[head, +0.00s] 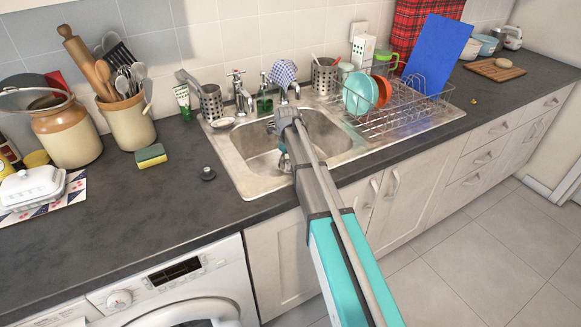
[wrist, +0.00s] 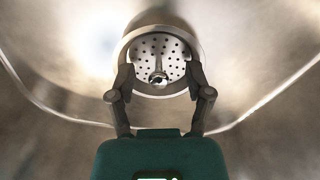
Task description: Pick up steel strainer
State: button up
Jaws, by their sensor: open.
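The steel strainer (wrist: 158,50) is a round perforated metal piece with a small central knob. In the wrist view it sits at the sink's drain in the upper middle. My gripper (wrist: 159,71) is open, with one dark finger on each side of the strainer's knob in the picture. I cannot tell whether the fingers touch the strainer. In the head view my arm reaches down into the steel sink basin (head: 330,137), hiding the strainer and most of the gripper.
Basin walls surround my gripper. A tap (head: 241,92) stands behind the basin. A dish rack (head: 400,115) with plates is at the right on the drainboard. A sponge (head: 151,156) and a small dark plug (head: 208,173) lie on the counter at the left. The front counter is mostly clear.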

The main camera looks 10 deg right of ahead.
grip_shut()
dwell(0.3)
jog(key=shift+r, duration=0.15)
jog(key=shift+r+p, duration=0.9)
jog(key=shift+p, duration=0.2)
jog(key=s+a+r+p, duration=0.6)
jog(key=s+r+p, duration=0.4)
jog(key=s+r, duration=0.1)
jog(key=shift+s+a+p, duration=0.15)
jog(key=shift+s+p, duration=0.25)
jog(key=shift+s, duration=0.35)
